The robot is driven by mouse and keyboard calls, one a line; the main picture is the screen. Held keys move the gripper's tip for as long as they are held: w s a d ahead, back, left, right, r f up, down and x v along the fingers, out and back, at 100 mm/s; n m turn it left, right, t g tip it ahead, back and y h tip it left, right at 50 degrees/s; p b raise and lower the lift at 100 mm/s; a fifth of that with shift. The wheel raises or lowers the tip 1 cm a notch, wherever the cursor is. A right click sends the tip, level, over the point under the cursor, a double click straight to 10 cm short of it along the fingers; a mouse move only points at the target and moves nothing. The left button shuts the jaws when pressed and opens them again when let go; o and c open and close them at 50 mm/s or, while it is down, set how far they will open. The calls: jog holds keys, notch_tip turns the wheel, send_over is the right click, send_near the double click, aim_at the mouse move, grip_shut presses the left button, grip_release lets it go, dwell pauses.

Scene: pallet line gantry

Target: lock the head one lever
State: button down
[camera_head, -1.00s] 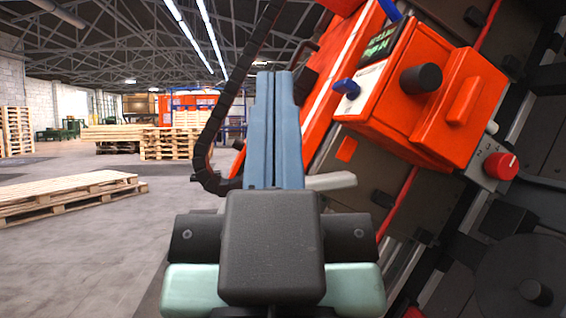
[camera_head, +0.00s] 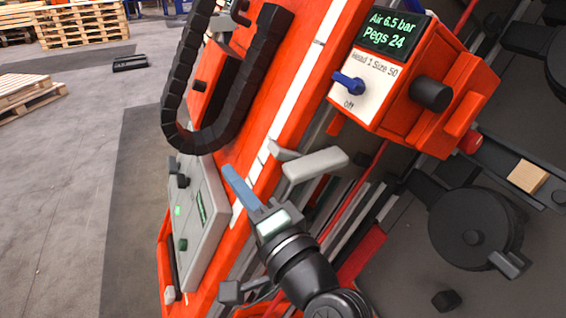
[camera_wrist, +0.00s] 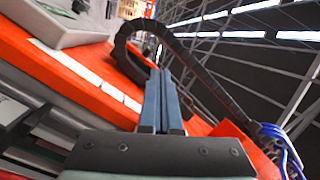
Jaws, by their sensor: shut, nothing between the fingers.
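The orange head box (camera_head: 455,95) at the upper right of the head view has a white plate reading "Head 1 Size 50" and "off". A blue lever (camera_head: 349,83) sits on that plate. A pale grey handle (camera_head: 315,163) sticks out below the box, beside the orange rail; I cannot tell which of the two is the lever named. My gripper (camera_head: 228,170) is shut and empty, its blue-grey fingers pointing up and left, left of the grey handle and apart from the blue lever. The fingers also show in the wrist view (camera_wrist: 158,75); neither candidate lever is clear there.
A screen (camera_head: 390,35) reads "Air 6.5 bar, Pegs 24". A black cable chain (camera_head: 240,90) loops left of the orange rail (camera_head: 290,60), above the fingers. A grey control panel (camera_head: 200,225) stands lower left. Open floor (camera_head: 70,200) lies farther left.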

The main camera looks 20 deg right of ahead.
aim_at(316, 165)
jog(key=s+d+f+m+t+h+p, duration=0.1)
jog(key=s+d+f+m+h+p, duration=0.2)
jog(key=m, duration=1.8)
jog(key=s+d+f+p, duration=0.4)
jog(key=s+d+f, duration=0.3)
jog(key=s+d, duration=0.1)
jog(key=shift+s+f+t+p, duration=0.25)
jog(key=shift+s+t+p, duration=0.1)
jog(key=shift+t+p, duration=0.05)
jog(key=w+a+r+p, duration=0.1)
jog(key=w+r+p, duration=0.1)
jog(key=w+r, duration=0.4)
jog(key=x, duration=0.3)
jog(key=shift+w, duration=0.45)
jog(key=shift+a+r+m+h+p, duration=0.15)
jog(key=shift+m+h+p, duration=0.25)
jog(key=shift+m, duration=0.1)
